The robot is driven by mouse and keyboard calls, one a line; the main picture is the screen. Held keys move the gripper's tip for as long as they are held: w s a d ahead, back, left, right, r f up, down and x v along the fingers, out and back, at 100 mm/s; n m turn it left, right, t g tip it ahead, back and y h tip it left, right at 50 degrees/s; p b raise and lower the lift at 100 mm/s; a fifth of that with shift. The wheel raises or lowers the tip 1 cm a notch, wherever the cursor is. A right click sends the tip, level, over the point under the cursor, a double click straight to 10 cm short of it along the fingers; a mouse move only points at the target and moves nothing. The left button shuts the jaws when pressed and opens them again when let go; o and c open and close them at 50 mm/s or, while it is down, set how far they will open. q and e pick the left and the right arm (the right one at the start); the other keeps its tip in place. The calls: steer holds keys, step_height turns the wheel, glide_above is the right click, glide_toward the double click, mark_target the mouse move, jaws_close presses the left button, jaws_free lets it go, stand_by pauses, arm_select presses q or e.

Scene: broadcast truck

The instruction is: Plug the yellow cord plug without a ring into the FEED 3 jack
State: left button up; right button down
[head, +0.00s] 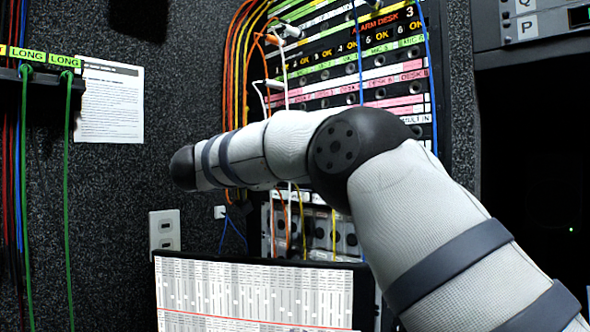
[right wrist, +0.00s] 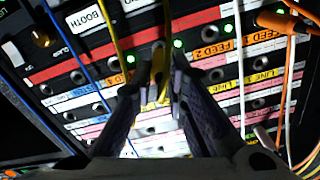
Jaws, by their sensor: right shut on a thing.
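My right gripper (right wrist: 158,88) is in the right wrist view, its two dark fingers shut on a yellow plug (right wrist: 158,62) in front of the jack panel (right wrist: 95,42). A yellow cord (right wrist: 168,14) runs from the plug toward the top of that view. The plug is near the gap between the FEED 4 and FEED 2 labels. The FEED 3 label and jack cannot be made out behind the fingers and plug. I cannot tell whether the plug tip touches a jack or whether it has a ring. In the head view my right arm hides its gripper. My left gripper is not in view.
Another yellow cord (right wrist: 114,40) hangs just left of the held plug. An orange plug (right wrist: 285,22) and white cords (right wrist: 290,75) are at the right. Blue cords cross the left side. In the head view a fader board (head: 255,290) stands below my arm.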

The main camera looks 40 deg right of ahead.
steer(key=shift+d, duration=0.95)
steer(key=c, duration=1.5)
jaws_free()
steer(key=a, duration=0.8)
steer(key=s+a, duration=0.1)
steer(key=a, duration=0.3)
